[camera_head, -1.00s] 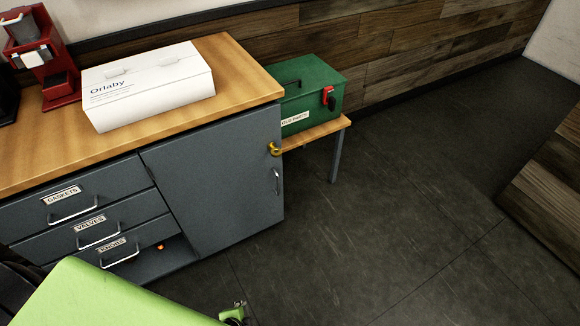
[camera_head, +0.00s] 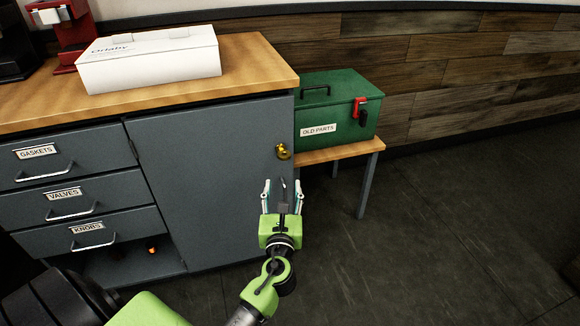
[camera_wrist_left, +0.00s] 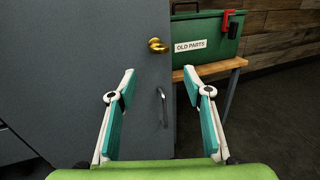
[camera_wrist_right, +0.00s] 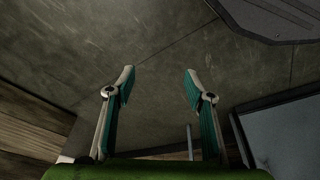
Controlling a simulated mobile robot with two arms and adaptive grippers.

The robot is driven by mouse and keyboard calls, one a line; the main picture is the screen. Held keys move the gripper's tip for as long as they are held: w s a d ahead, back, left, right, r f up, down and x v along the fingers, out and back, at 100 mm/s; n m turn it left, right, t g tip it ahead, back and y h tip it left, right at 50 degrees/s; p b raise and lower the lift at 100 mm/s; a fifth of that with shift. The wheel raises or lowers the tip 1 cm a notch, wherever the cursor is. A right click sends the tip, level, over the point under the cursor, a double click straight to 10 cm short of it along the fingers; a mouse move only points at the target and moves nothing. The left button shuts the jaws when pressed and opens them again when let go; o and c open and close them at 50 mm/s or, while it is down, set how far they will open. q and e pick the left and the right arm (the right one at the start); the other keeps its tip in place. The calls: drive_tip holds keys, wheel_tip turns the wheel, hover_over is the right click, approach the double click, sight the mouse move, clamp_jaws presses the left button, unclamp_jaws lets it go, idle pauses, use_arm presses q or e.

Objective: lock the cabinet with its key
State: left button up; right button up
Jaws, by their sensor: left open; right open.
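The grey cabinet door (camera_head: 205,180) is closed. A brass lock piece (camera_head: 283,151), which looks like the key in its lock, sits near the door's upper right edge; it also shows in the left wrist view (camera_wrist_left: 157,45). My left gripper (camera_head: 283,186) is open and empty, below the brass piece and in front of the door's handle. In the left wrist view the handle (camera_wrist_left: 163,106) shows between the open fingers (camera_wrist_left: 164,82). My right gripper (camera_wrist_right: 158,78) is open and empty, with floor behind it; it is not in the head view.
A green OLD PARTS box (camera_head: 335,108) stands on a small wooden bench (camera_head: 345,151) right of the cabinet. A white box (camera_head: 150,62) and a red machine (camera_head: 70,38) are on the counter (camera_head: 255,68). The floor (camera_head: 440,230) at right is clear.

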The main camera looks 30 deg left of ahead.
sight(284, 160)
use_arm(q)
drive_tip(key=shift+b+x, duration=0.95)
drive_tip(key=shift+x, duration=5.65)
use_arm(e)
wheel_tip(284, 160, up, 7)
drive_tip(key=shift+s, duration=0.45)
use_arm(q)
drive_tip(key=shift+f, duration=0.1)
use_arm(e)
drive_tip(key=shift+d+r, duration=0.1)
use_arm(q)
drive_tip(key=c, duration=1.1)
